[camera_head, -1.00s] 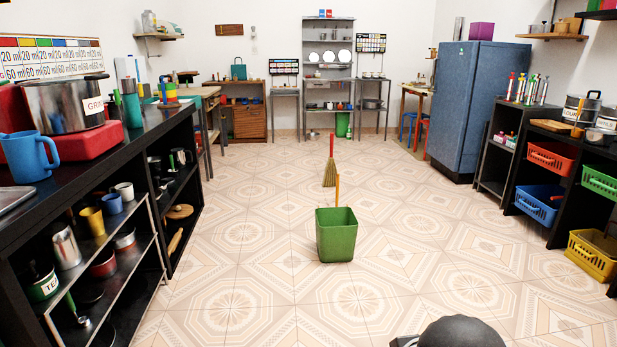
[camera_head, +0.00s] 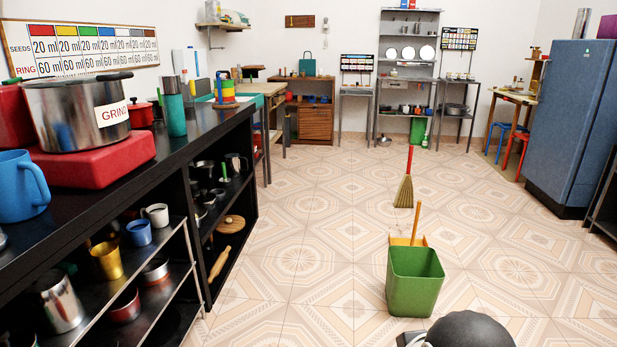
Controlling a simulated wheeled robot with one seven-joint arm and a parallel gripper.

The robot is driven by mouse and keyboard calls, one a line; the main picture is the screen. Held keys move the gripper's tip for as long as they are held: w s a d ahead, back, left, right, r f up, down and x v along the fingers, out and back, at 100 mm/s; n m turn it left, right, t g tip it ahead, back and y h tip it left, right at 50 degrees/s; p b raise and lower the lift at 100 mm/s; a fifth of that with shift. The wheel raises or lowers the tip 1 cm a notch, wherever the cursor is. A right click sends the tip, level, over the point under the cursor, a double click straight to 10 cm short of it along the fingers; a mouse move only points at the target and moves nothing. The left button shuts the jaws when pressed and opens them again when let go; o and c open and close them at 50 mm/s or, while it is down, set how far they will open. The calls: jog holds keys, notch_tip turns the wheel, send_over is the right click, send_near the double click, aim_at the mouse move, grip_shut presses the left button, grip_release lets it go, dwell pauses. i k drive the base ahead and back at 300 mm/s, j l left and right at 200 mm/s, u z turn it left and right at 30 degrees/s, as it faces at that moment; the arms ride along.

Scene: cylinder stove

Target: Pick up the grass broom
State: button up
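The grass broom (camera_head: 404,190) stands upright on the tiled floor, with straw bristles at the bottom and a red handle pointing up. It is right of the middle of the head view, beyond a green bin (camera_head: 415,283), and a gap of floor shows between them. My gripper is not in view. Only a dark rounded part of my own body shows at the bottom edge, right of the middle, nearer than the bin.
An orange dustpan-like thing (camera_head: 410,240) with an upright stick is just behind the bin. A long black shelf (camera_head: 231,142) with pots and cups runs along the left. A blue fridge (camera_head: 575,120) stands at the right. The tiled floor left of the bin and broom is clear.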

aim_at(404, 195)
jog(key=i+j, duration=0.1)
jog(key=i, duration=0.7)
jog(key=i+j, duration=0.1)
jog(key=i, duration=0.7)
jog(key=i+j, duration=0.15)
jog(key=i, duration=0.65)
jog(key=i+l+z, duration=0.2)
jog(key=i, duration=0.55)
jog(key=i+j+z, duration=0.2)
jog(key=i, duration=0.6)
jog(key=i+j+z, duration=0.2)
jog(key=i, duration=0.55)
jog(key=i+l+z, duration=0.1)
jog(key=i+z, duration=0.6)
jog(key=i, duration=0.2)
jog(key=i+j+z, duration=0.15)
jog(key=i+z, duration=0.2)
jog(key=i, duration=0.15)
